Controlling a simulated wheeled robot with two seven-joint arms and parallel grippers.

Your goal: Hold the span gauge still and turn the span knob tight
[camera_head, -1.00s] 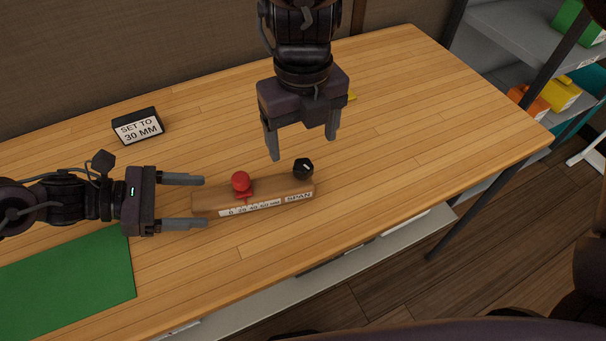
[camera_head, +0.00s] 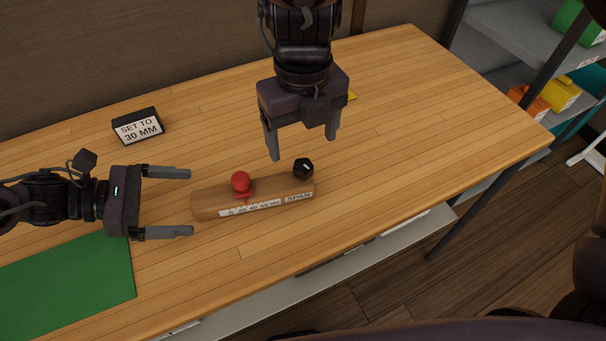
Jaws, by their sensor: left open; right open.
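The span gauge (camera_head: 275,188) is a wooden bar lying on the table, with a white number scale and a SPAN label on its front face. A red slider knob (camera_head: 241,182) stands on its left part. The black span knob (camera_head: 303,169) with a white mark is at its right end. My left gripper (camera_head: 192,203) is open, fingers pointing right, just off the gauge's left end, and holds nothing. My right gripper (camera_head: 303,146) is open and empty, fingers pointing down, over or just behind the black knob; its exact height cannot be told.
A black sign (camera_head: 138,127) reading SET TO 30 MM stands at the back left. A green mat (camera_head: 70,285) lies at the front left. A yellow thing (camera_head: 351,96) is partly hidden behind my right gripper. The table's right side is clear.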

